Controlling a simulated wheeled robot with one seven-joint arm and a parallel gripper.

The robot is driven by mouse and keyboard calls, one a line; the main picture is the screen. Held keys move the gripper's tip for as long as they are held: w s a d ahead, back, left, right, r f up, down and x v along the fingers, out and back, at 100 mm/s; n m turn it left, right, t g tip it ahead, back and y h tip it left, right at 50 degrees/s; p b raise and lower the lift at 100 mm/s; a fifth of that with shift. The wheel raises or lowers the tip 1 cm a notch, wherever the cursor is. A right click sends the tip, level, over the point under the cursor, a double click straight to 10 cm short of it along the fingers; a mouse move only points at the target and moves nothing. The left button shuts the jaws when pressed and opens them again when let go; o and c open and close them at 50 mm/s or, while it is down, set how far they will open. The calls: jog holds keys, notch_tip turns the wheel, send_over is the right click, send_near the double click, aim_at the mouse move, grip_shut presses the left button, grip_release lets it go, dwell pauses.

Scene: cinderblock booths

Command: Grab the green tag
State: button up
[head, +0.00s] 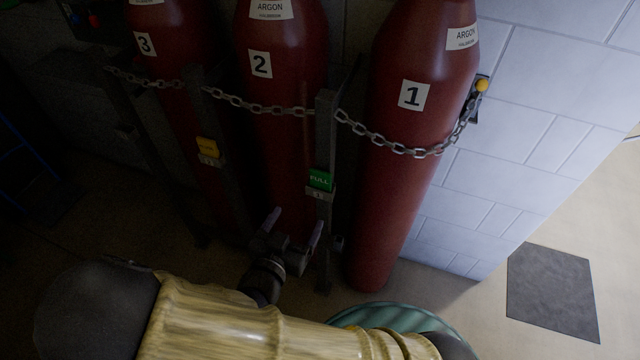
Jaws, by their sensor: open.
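The green tag (320,180) reads "FULL" and hangs on the dark post between the cylinders numbered 2 and 1, above a small grey numbered plate (319,194). My gripper (295,226) is open below and left of the tag, its two fingers pointing up and apart. No contact between gripper and tag shows, and the depth between them is hard to tell. Nothing shows between the fingers.
Red argon cylinders 1 (400,190), 2 (285,130) and 3 (185,110) stand behind a slack chain (385,143). A yellow tag (207,147) hangs on the left post. A white block wall (530,130) is at right. A grey mat (552,290) lies on open floor.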

send_near(319, 176)
jog(key=x, duration=0.4)
jog(key=shift+w+d+r+p, duration=0.1)
jog(key=shift+w+d+p, duration=0.25)
jog(key=shift+d, duration=0.1)
jog(key=shift+w, duration=0.3)
jog(key=p+x, duration=0.1)
jog(key=x, duration=0.4)
jog(key=shift+w+a+f, duration=0.1)
jog(key=shift+w+f, duration=0.05)
jog(key=shift+f, duration=0.05)
jog(key=c, duration=1.1)
